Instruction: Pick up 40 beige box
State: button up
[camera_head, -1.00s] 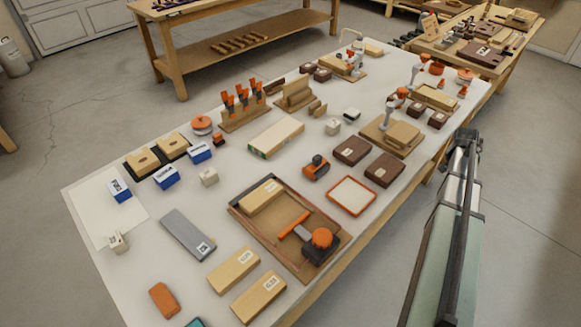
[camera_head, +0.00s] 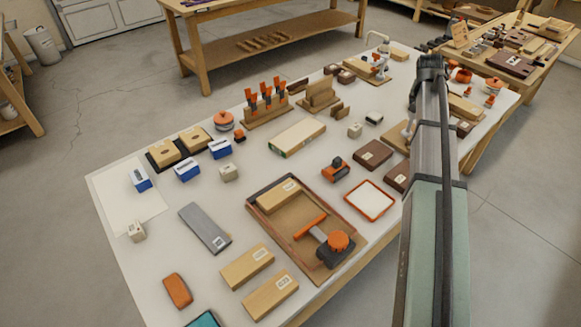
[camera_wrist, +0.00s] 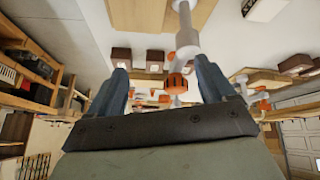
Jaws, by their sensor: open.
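Two beige boxes with white labels, one (camera_head: 246,267) and a nearer one (camera_head: 270,294), lie side by side at the table's front edge in the head view. A third labelled beige box (camera_head: 279,192) lies in the brown tray (camera_head: 262,222). The label numbers are too small to read, so I cannot tell which is 40. My gripper is at the far end of my arm in the head view, well away from these boxes. In the wrist view my gripper (camera_wrist: 162,88) has its two blue-grey fingers apart, with nothing held between them.
A clamp-like tool with an orange knob (camera_head: 338,241) sits in the tray. A grey slab (camera_head: 204,228), an orange block (camera_head: 177,290) and blue-and-white boxes (camera_head: 187,170) are at left. Orange-and-white devices (camera_wrist: 180,60) and dark brown boxes stand near my gripper.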

jog(key=a+n+y, duration=0.2)
jog(key=a+n, duration=0.1)
jog(key=a, duration=1.6)
jog(key=n+g+y, duration=0.2)
jog(key=n+g, duration=0.3)
jog(key=n, duration=0.6)
send_over(227, 168)
jog(key=f, duration=0.1)
jog(key=shift+s+f, duration=0.1)
jog(key=shift+f, duration=6.75)
jog(key=shift+d, duration=0.1)
jog(key=shift+c, duration=0.4)
jog(key=c, duration=1)
jog(key=shift+r, duration=0.15)
